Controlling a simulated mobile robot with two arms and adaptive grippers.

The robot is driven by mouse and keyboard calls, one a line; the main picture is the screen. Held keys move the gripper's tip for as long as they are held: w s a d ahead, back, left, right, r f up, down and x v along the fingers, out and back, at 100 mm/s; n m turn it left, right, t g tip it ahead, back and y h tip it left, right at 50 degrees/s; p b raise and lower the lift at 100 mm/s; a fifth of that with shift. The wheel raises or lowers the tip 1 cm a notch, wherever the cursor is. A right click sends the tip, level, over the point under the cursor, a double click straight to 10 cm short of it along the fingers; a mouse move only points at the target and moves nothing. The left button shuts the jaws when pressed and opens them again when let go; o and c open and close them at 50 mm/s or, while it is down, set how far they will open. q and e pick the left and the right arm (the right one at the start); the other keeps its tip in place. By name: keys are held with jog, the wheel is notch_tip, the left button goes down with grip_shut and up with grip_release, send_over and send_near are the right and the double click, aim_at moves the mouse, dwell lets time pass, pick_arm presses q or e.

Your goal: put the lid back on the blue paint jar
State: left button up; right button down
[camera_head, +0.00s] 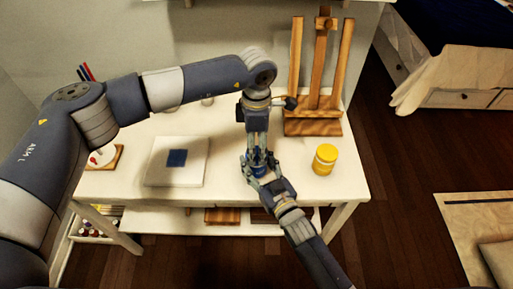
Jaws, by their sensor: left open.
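The blue paint jar (259,171) stands near the front middle of the white table, mostly hidden by my grippers. My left gripper (259,156) comes down from above, open, with its fingertips right over the jar's top. My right gripper (258,168) reaches in from the front right, with its fingers around or close beside the jar. I cannot tell whether they touch it. I cannot make out the lid as separate from the jar; the fingers cover that area.
A yellow jar (325,158) stands to the right on the table (222,125). A wooden easel (315,122) stands behind it. A white panel with a blue square (177,158) lies to the left. A bed (458,72) is at the upper right.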

aim_at(257, 164)
pick_arm(q)
jog(key=shift+r, duration=0.85)
jog(key=shift+c, duration=0.4)
jog(key=n, duration=0.2)
jog(key=r+n, duration=0.1)
jog(key=n, duration=0.1)
jog(key=shift+r, duration=0.3)
jog(key=r+n, duration=0.1)
jog(key=n, duration=0.1)
jog(key=r+n, duration=0.1)
jog(key=n, duration=0.1)
jog(key=shift+n, duration=0.4)
jog(key=shift+f, duration=0.1)
jog(key=shift+f, duration=4)
